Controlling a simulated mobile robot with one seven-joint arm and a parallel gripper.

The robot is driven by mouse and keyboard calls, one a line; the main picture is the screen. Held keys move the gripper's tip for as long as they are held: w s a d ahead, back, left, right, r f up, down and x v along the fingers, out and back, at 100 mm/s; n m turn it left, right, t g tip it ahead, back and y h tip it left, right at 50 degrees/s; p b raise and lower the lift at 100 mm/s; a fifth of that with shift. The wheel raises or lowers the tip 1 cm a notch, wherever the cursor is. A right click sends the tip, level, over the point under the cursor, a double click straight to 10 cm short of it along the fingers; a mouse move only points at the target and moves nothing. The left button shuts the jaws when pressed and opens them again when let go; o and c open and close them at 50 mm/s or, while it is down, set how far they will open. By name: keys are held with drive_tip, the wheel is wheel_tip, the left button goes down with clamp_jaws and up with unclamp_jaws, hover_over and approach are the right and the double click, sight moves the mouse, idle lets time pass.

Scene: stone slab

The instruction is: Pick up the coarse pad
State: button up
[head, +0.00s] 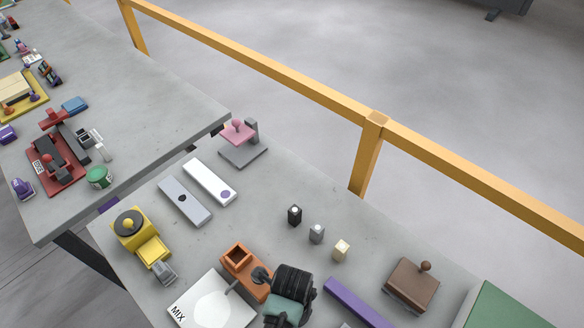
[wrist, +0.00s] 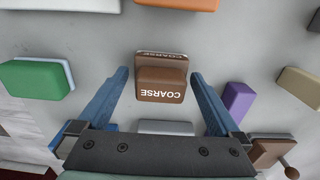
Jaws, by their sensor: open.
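The coarse pad (wrist: 161,84) is a brown block with COARSE in white letters on its front and along its top edge. It lies on the grey slab in the wrist view, with the lettering upside down. My gripper (wrist: 159,75) is open, its two blue fingers on either side of the pad with a gap at each side. Nothing is held. In the head view I cannot make out the pad; a dark and teal part, likely of my arm, covers the bottom middle.
In the wrist view a green block (wrist: 36,79) is at left, a purple block (wrist: 238,101) at right, and a grey piece (wrist: 165,128) below the pad. In the head view a brown knobbed block (head: 410,286) and white MIX plate (head: 212,305) stand on the slab. A yellow rail (head: 290,75) runs behind.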

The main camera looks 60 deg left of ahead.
drive_tip(key=shift+f, duration=0.4)
drive_tip(key=c, duration=1.3)
drive_tip(key=shift+o, duration=0.2)
wheel_tip(320, 180, up, 10)
drive_tip(key=shift+r, duration=0.1)
